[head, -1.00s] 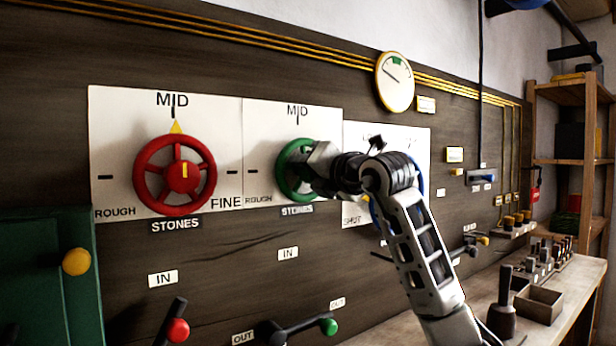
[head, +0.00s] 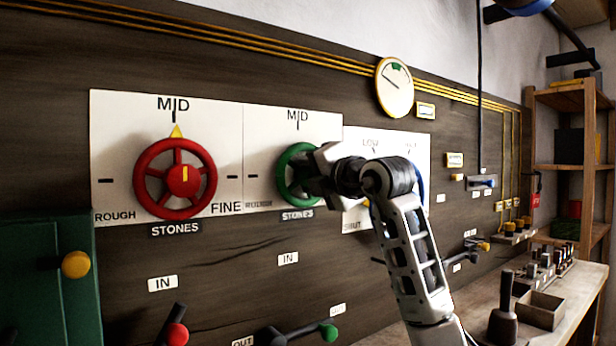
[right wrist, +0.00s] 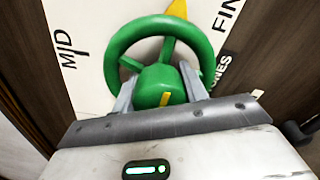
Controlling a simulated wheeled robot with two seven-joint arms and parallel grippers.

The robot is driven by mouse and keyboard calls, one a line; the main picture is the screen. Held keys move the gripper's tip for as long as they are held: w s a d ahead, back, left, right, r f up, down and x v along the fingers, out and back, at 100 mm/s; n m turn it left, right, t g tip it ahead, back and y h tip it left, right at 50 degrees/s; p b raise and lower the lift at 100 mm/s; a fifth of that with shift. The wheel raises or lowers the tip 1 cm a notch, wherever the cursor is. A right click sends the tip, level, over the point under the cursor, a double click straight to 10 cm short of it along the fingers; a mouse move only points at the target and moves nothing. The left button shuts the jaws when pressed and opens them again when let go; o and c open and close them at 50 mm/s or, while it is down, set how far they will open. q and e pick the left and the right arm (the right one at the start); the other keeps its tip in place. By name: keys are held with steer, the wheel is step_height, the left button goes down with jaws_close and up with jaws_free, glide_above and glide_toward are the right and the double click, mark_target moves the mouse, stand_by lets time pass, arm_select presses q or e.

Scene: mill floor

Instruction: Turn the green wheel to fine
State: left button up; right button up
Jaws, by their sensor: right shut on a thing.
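The green wheel (head: 290,178) is on a white plate, partly hidden behind my right gripper (head: 308,172) in the head view. In the right wrist view, the green wheel (right wrist: 118,48) shows with my right gripper's (right wrist: 160,92) fingers on either side of its hub, shut on it. A yellow pointer (right wrist: 178,10) at the rim lies between the MID lettering (right wrist: 64,48) and the partly cut-off FINE lettering (right wrist: 228,12). The hub carries a yellow mark (right wrist: 165,100). My left gripper is not in view.
A red wheel (head: 175,180) is left of the green one, its yellow pointer at MID. A blue wheel is mostly hidden behind my right arm. Red (head: 177,333) and green (head: 329,332) lever knobs stick out below. A bench (head: 470,322) with a box stands at right.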

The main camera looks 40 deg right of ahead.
steer(key=o, duration=1)
steer(key=shift+s, duration=0.2)
arm_select(q)
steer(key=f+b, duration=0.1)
steer(key=b, duration=0.2)
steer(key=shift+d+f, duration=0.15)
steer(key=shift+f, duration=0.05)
arm_select(e)
steer(key=s+a, duration=0.1)
steer(key=s, duration=1.4)
steer(key=shift+s+a+r, duration=0.15)
steer(key=shift+s+a, duration=0.1)
steer(key=shift+a, duration=0.1)
